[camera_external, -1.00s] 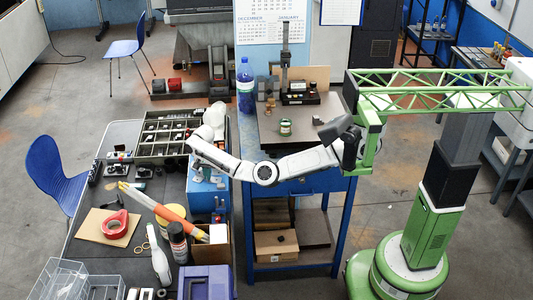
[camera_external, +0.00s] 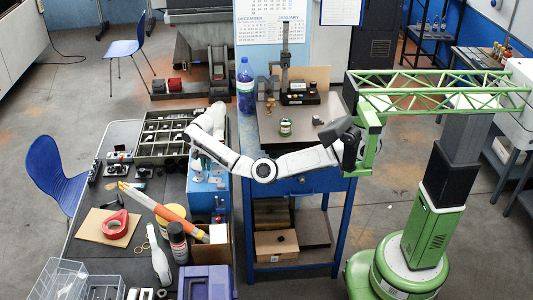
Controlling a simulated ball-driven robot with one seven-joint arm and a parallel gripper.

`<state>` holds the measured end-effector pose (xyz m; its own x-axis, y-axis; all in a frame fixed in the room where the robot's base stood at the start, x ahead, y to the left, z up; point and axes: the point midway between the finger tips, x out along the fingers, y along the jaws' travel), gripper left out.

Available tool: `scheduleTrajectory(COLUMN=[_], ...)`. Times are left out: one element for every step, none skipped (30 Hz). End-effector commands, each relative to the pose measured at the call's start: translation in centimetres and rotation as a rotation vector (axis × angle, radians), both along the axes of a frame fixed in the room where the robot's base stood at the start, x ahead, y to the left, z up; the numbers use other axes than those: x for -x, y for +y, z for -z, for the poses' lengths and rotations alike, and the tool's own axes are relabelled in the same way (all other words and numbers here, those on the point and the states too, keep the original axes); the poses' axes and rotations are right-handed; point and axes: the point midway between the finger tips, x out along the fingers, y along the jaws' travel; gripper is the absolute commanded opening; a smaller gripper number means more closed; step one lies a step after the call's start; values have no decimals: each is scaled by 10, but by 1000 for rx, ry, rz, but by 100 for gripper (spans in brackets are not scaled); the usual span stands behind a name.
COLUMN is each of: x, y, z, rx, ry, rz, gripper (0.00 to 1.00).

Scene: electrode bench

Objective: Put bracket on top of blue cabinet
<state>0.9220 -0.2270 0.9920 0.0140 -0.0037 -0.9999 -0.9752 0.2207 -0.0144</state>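The blue cabinet (camera_external: 203,198) stands on the dark workbench at the right edge, below my wrist. Small metallic parts show at its top, but they are too small to name. My gripper (camera_external: 196,168) hangs over the cabinet's top, close to it. The fingers are too small and blurred to tell whether they are open or shut, or hold anything. I cannot pick out the bracket for certain in this view.
A grey compartment tray (camera_external: 162,138) with small dark parts lies behind the cabinet. A blue bottle (camera_external: 246,86) stands on the blue-framed table.

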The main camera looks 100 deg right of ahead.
Motion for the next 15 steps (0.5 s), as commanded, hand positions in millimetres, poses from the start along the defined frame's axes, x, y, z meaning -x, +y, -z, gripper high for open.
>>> scheduleTrajectory(x=[-1,0,0,0,0,0,0,0,0,1,1,1,1,1,1], y=[-1,-1,-1,-1,-1,-1,-1,-1,-1,0,0,0,0,0,0], z=[-11,-17,-25,-31,-36,-42,-47,-51,-55,-58,-61,-64,-65,-66,-68], rx=[2,1,1,2,2,0,0,1,1,1,0,0,0,0,0], ry=[-3,-3,-4,-3,-3,-2,-2,-2,-2,-1,0,0,0,0,0], rz=[0,1,1,1,1,1,2,1,1,1,1,1,1,1,0], gripper=[13,13,13,13,13,13,13,13,13,13,13,13,13,13,13])
